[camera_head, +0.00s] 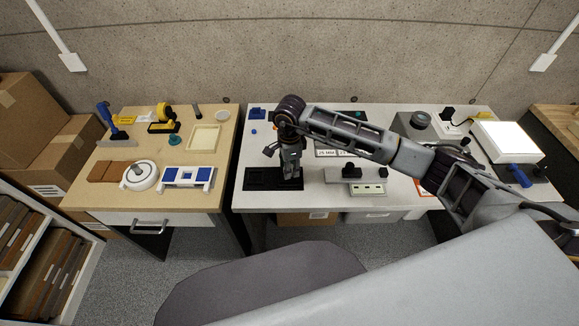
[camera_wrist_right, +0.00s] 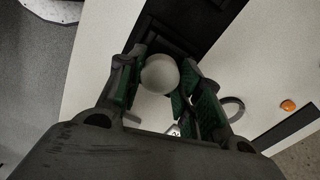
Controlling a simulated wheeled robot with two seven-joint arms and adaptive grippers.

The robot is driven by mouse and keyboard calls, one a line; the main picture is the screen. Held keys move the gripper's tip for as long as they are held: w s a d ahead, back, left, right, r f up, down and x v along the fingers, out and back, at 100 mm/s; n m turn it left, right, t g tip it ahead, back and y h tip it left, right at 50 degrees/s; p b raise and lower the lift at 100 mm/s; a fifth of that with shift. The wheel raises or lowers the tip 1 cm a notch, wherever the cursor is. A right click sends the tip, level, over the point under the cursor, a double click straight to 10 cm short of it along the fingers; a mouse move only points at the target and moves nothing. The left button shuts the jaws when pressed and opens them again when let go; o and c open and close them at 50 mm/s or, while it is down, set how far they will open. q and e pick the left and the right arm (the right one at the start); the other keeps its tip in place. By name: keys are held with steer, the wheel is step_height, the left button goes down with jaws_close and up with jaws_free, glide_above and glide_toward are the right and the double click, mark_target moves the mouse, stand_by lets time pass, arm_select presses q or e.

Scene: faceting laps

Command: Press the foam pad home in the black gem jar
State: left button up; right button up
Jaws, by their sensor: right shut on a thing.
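My right gripper (camera_head: 291,172) hangs over the black tray (camera_head: 256,186) near the front left of the white table. In the right wrist view its green-padded fingers (camera_wrist_right: 160,88) are closed about a round, pale grey piece (camera_wrist_right: 159,74). This piece may be the foam pad, but its kind is not certain. The black tray also shows beyond the fingers in the wrist view (camera_wrist_right: 190,25). I cannot make out the black gem jar for sure; the gripper hides part of the tray. My left gripper is in neither view.
A grey block with a black knob (camera_head: 351,172) and a pale green-topped box (camera_head: 367,189) stand right of the tray. The wooden table (camera_head: 105,205) stands left across a gap.

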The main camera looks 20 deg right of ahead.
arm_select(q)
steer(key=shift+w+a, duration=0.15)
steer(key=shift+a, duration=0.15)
arm_select(e)
steer(key=shift+f, duration=0.2)
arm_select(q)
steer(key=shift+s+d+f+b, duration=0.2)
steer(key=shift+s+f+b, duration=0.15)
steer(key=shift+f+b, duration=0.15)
arm_select(e)
steer(key=shift+f, duration=0.4)
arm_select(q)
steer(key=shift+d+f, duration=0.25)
arm_select(e)
steer(key=shift+f, duration=0.3)
steer(key=o, duration=0.8)
